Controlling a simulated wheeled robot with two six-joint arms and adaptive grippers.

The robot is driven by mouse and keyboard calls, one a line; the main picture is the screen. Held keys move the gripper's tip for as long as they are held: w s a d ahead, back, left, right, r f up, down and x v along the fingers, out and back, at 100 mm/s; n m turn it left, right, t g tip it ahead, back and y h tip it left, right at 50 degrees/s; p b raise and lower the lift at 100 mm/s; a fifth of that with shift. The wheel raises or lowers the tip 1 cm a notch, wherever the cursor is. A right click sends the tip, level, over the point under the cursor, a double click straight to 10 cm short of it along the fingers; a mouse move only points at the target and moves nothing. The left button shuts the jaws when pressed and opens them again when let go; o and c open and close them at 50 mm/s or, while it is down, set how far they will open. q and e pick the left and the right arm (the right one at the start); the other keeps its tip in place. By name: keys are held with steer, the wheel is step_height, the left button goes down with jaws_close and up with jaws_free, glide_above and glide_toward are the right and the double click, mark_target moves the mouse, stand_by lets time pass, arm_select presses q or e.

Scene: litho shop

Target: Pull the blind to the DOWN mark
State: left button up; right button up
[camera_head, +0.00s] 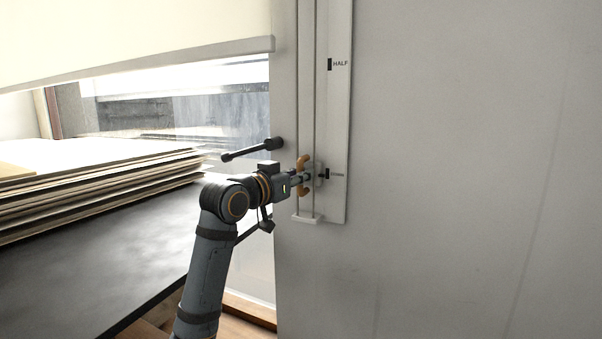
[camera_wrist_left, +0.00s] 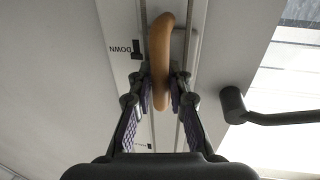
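The cream blind (camera_head: 130,38) hangs over the upper part of the window, its bottom bar above the clear lower glass. A tan curved handle (camera_wrist_left: 161,50) sits on the narrow cord track (camera_head: 307,100) on the wall; its ends show above and below my gripper in the head view (camera_head: 303,161). The HALF mark (camera_head: 331,64) is well above. My right gripper is out of view.
A dark bar-shaped lever (camera_head: 252,150) sticks out near the window, just left of the track; the wrist view shows it close to my gripper. Stacked boards (camera_head: 90,190) lie on a dark table (camera_head: 110,265) at the left. The wall to the right is bare.

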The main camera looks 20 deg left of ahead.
arm_select(q)
steer(key=o, duration=0.4)
steer(key=shift+s, duration=0.1)
steer(key=shift+r, duration=0.1)
steer(key=shift+r, duration=0.45)
step_height(320, 180, up, 9)
steer(key=shift+r, duration=0.1)
